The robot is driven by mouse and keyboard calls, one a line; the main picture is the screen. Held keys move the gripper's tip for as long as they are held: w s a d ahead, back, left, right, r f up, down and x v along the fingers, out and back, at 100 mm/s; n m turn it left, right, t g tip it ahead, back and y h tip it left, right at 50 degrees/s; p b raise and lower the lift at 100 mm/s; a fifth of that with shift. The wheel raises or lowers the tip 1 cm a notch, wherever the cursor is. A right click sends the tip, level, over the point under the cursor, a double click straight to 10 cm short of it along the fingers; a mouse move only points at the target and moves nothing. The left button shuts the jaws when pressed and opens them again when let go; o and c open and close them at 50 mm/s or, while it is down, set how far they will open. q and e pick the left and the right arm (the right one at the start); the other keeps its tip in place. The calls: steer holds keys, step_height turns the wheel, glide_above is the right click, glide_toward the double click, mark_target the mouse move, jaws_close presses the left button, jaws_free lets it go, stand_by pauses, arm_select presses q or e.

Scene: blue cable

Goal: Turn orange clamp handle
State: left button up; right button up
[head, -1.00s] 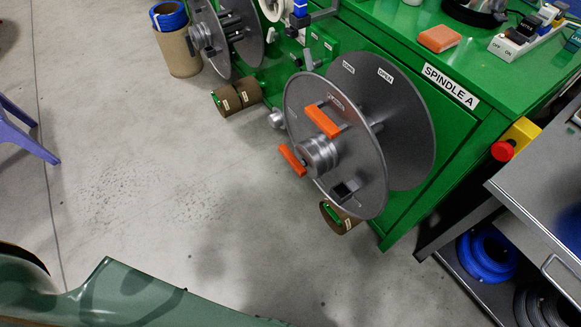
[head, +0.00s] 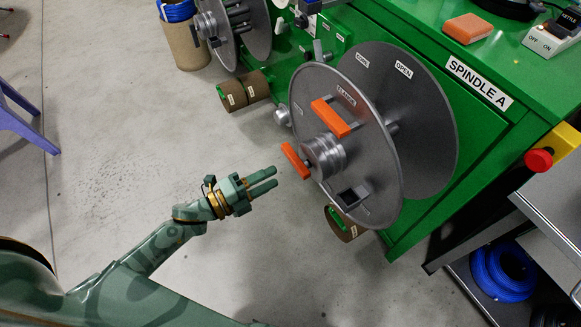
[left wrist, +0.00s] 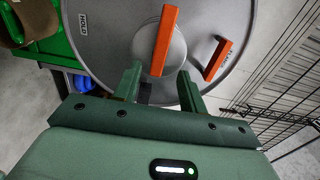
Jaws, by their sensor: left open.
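An orange handle (head: 295,160) sits at the front of the grey hub (head: 324,155) of the Spindle A reel. A second orange bar (head: 330,118) is mounted on the front flange (head: 372,165). My left gripper (head: 275,178) is open and empty, its fingers pointing at the hub from the lower left, apart from the orange handle. In the left wrist view, the hub's orange handle (left wrist: 163,40) stands almost upright beyond and between the open fingers (left wrist: 159,69). The flange's bar (left wrist: 217,60) is to its right. My right gripper is not in view.
The green cabinet (head: 500,130) stands behind the reel. Brown cardboard rolls (head: 243,92) lie near its base. A red emergency button (head: 538,160) and a grey cart (head: 550,200) are at right. A purple stool (head: 25,130) is far left. The floor around the left arm is clear.

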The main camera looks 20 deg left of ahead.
mark_target(294, 166)
arm_select(q)
steer(key=b+x, duration=0.1)
steer(key=x, duration=0.5)
steer(key=shift+w+d, duration=0.2)
steer(key=shift+w, duration=0.05)
jaws_close()
